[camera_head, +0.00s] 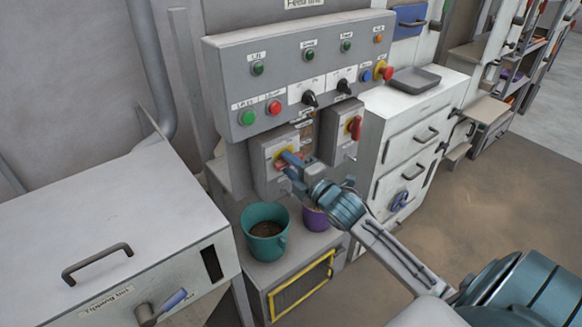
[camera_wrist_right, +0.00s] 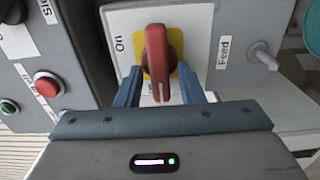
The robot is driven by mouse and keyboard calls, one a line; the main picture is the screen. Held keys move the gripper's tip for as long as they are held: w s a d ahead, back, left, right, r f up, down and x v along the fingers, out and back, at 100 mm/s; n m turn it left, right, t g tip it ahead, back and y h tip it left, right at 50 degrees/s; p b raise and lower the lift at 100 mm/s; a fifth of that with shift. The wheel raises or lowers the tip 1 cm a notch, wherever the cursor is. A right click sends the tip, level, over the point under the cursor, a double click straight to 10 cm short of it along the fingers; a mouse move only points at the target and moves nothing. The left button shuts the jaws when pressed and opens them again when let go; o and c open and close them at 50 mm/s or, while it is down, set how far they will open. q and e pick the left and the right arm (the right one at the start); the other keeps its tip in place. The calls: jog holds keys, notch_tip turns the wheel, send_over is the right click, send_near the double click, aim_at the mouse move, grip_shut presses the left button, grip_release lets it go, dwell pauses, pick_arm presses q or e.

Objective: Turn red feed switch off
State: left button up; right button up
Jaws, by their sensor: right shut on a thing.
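The red feed switch (camera_wrist_right: 157,52) is a red rotary handle on a yellow plate, on a light box face with an "On" label and a "Feed" label (camera_wrist_right: 223,50). In the right wrist view the handle runs up and down the picture, across the line from "On" to "Feed". My right gripper (camera_wrist_right: 160,90) has one blue finger on each side of the handle's near end and is shut on it. In the head view my right gripper (camera_head: 289,167) is at the switch box (camera_head: 262,165), mostly covering the red handle. My left gripper is not in view.
A grey control panel (camera_head: 290,72) with buttons and black knobs overhangs the switch. Another red switch (camera_head: 355,127) is to its right. A teal bucket (camera_head: 262,228) and a purple bucket (camera_head: 314,217) stand below. A white cabinet (camera_head: 95,222) is at left.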

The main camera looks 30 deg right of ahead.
dwell(0.4)
jog(key=o, duration=0.6)
jog(key=shift+s+d+b, duration=0.2)
jog(key=shift+s+b, duration=0.2)
jog(key=shift+s, duration=2.3)
jog(key=shift+s+d+b, duration=0.2)
jog(key=shift+s+b, duration=0.2)
jog(key=shift+s, duration=2.3)
